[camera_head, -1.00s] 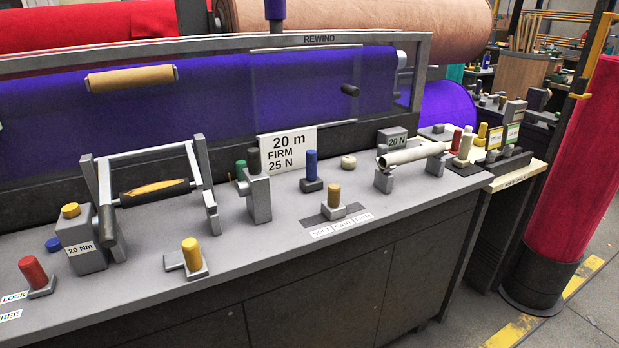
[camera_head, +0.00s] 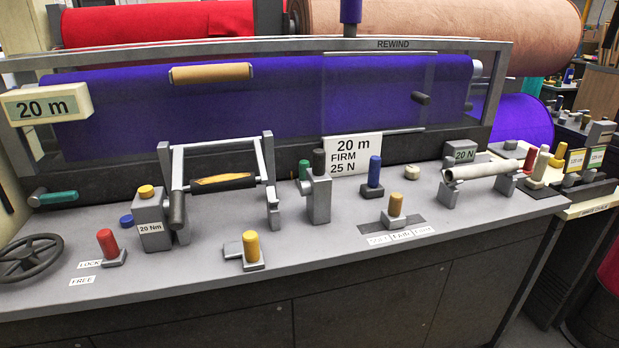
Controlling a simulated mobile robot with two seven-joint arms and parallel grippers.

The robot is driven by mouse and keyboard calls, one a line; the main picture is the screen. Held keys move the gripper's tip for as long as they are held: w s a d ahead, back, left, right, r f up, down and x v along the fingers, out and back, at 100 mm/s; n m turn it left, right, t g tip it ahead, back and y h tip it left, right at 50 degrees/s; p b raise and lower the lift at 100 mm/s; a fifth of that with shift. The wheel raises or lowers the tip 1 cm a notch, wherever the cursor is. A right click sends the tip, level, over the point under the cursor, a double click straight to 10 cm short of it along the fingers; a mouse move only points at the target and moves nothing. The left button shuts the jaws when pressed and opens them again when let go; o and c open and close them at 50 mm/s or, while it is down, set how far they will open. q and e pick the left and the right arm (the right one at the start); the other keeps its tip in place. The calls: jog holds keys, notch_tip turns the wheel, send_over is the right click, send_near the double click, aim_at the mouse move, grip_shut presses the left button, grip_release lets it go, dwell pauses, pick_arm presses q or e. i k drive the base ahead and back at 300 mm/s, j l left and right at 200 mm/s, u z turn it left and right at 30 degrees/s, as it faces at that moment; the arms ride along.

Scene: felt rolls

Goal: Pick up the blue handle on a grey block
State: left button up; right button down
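A blue upright handle (camera_head: 375,171) stands on a small dark grey block (camera_head: 372,191) on the grey bench top, just right of the white "20 m FIRM 25 N" sign. Another blue upright piece (camera_head: 350,11) shows at the top edge, above the rewind frame; its top is cut off. A low blue knob (camera_head: 127,221) lies at the left, beside the grey "20 Nm" block (camera_head: 152,228). Neither of my grippers is in view.
Near the blue handle are a tan knob (camera_head: 395,204) in front, a black-topped grey lever block (camera_head: 318,196) to the left and a pale roller (camera_head: 482,170) to the right. A handwheel (camera_head: 30,258) is at the far left. The bench's front strip is mostly clear.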

aim_at(374, 177)
jog(key=i+l, duration=0.1)
jog(key=l, duration=0.4)
jog(key=i+l, duration=0.1)
jog(key=l, duration=0.4)
jog(key=i+l, duration=0.1)
jog(key=l, duration=0.4)
jog(key=l+u, duration=0.5)
jog(key=l, duration=0.15)
